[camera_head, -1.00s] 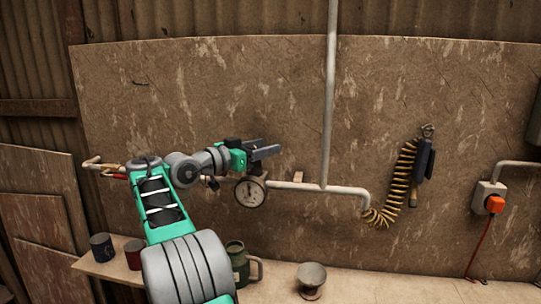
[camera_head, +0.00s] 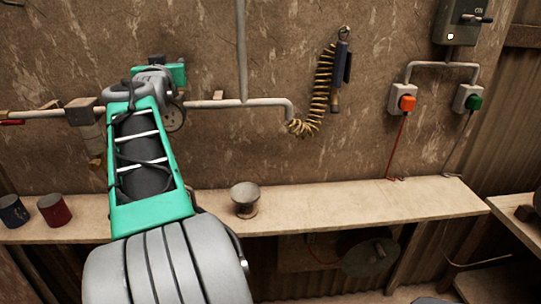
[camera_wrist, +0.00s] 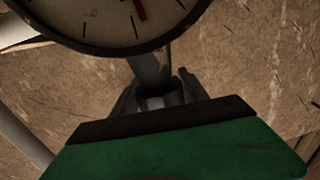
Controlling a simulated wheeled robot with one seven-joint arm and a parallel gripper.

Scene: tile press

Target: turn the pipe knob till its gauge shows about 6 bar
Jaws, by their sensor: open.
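The round white gauge (camera_head: 174,119) sits on the wall pipe in the head view, mostly hidden behind my arm. In the wrist view the lower part of the gauge (camera_wrist: 95,22) fills the top, with black marks and part of a red needle; its reading cannot be told. My gripper (camera_wrist: 157,88) is open just below the gauge in the wrist view, its grey fingers on either side of a dark stub. I cannot tell whether that stub is the pipe knob. In the head view the fingers are hidden behind my arm.
The grey pipe (camera_head: 255,103) runs along the wall. A brown block (camera_head: 82,111) sits on it at left. Below, a shelf (camera_head: 340,208) holds a blue can (camera_head: 12,210), a red can (camera_head: 54,209) and a metal cup (camera_head: 245,199). A coiled hose (camera_head: 322,85) hangs to the right.

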